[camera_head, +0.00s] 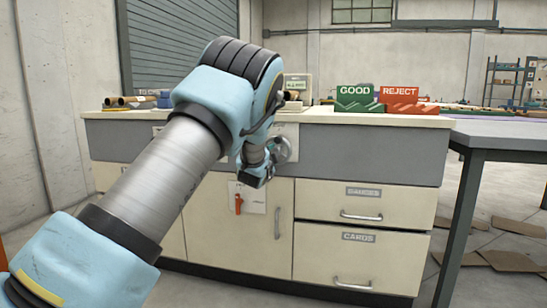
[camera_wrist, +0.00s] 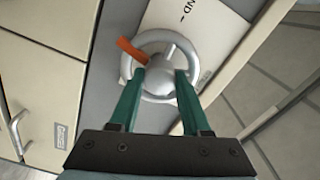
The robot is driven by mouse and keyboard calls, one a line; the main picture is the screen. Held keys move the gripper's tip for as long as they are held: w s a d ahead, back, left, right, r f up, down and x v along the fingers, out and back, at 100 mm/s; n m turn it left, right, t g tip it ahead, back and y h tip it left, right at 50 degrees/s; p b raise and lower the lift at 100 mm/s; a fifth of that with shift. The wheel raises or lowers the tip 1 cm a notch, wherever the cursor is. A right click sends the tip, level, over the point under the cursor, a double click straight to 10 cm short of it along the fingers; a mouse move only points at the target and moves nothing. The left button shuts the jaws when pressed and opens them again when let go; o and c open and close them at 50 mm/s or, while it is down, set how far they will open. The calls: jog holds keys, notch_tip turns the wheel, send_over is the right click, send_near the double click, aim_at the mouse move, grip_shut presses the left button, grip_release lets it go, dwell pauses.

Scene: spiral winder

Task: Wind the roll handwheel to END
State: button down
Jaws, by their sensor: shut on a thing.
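The roll handwheel (camera_wrist: 147,40) is a silver spoked wheel with a round hub on the front of the cabinet. In the head view its edge (camera_head: 284,150) shows beside my wrist, mostly hidden. My gripper (camera_wrist: 160,76) has two green fingers, which reach over the wheel's near rim and are shut on the handwheel at its hub. An orange pointer (camera_wrist: 131,50) lies at the wheel's upper left in the wrist view. A white plate (camera_wrist: 203,30) behind the wheel carries lettering that reads "ND", partly cut off.
A green GOOD bin (camera_head: 355,97) and a red REJECT bin (camera_head: 402,97) stand on the countertop. Drawers (camera_head: 365,210) with handles are below at right. A grey table (camera_head: 500,130) adjoins at right.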

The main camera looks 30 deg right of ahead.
jog(key=m+b, duration=0.4)
jog(key=m, duration=1)
jog(key=shift+m, duration=0.3)
dwell(0.4)
jog(key=shift+c, duration=1.8)
grip_release()
jog(key=shift+r, duration=0.1)
jog(key=p+v, duration=0.1)
jog(key=v, duration=0.9)
jog(key=shift+s+a+p, duration=0.25)
jog(key=shift+s+p, duration=0.1)
